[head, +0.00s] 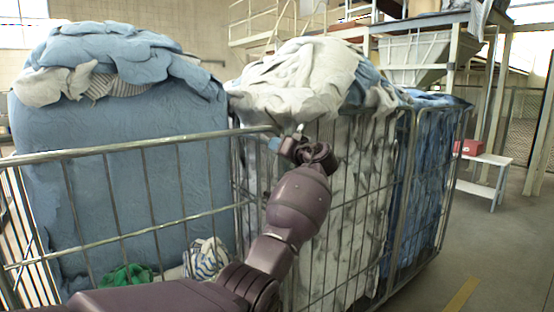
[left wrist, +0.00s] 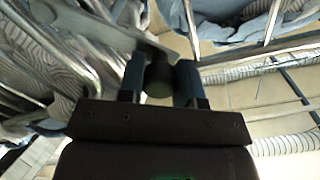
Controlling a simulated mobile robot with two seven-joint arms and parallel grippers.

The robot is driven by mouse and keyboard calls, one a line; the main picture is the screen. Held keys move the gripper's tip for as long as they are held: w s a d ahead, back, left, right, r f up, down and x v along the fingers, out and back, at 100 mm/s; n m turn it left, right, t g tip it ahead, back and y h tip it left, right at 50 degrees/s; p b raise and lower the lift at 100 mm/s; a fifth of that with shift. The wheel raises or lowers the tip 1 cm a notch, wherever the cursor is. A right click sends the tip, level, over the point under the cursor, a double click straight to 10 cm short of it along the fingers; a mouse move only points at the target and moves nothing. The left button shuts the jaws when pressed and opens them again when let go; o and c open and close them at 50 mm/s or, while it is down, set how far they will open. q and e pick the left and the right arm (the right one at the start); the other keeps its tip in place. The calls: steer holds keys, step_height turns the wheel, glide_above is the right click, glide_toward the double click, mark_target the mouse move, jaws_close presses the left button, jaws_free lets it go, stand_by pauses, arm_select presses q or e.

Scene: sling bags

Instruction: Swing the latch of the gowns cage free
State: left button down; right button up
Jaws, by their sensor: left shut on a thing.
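My left gripper (head: 283,146) is at the top rail near the corner where the left and middle cages meet. In the left wrist view its two fingers (left wrist: 160,77) are closed around a dark round knob (left wrist: 158,88). The knob seems to sit at the end of a flat grey metal latch arm (left wrist: 92,34), which runs to the upper left. In the head view the gripper and wrist hide the latch. I cannot tell from labels which cage holds the gowns. My right gripper is not in view.
The left cage (head: 130,147) holds a big blue bag and loose cloth. The middle cage (head: 398,190) holds pale patterned fabric, and blue fabric fills the one behind. A white bench (head: 487,158) with a red box stands at right. The floor (head: 495,250) there is clear.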

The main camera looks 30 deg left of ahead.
arm_select(q)
steer(key=shift+w+d+r+m, duration=0.3)
steer(key=shift+w+r+m, duration=0.35)
steer(key=shift+m, duration=0.35)
steer(key=shift+w+d+r+m+p, duration=0.1)
steer(key=shift+w+d+r+m, duration=0.2)
steer(key=shift+w+m, duration=0.55)
steer(key=shift+w+d+r+m+p, duration=0.1)
steer(key=shift+w+d+r+m, duration=0.15)
steer(key=shift+w+m, duration=0.6)
steer(key=shift+w+d+r+m+p, duration=0.15)
steer(key=shift+w+d+m, duration=0.35)
steer(key=shift+m, duration=0.6)
steer(key=shift+w+m, duration=0.4)
steer(key=c, duration=1.2)
jaws_free()
steer(key=o, duration=0.4)
steer(key=shift+w, duration=0.1)
steer(key=shift+d, duration=0.4)
steer(key=v, duration=1)
steer(key=shift+s+b, duration=0.25)
steer(key=shift+b, duration=0.15)
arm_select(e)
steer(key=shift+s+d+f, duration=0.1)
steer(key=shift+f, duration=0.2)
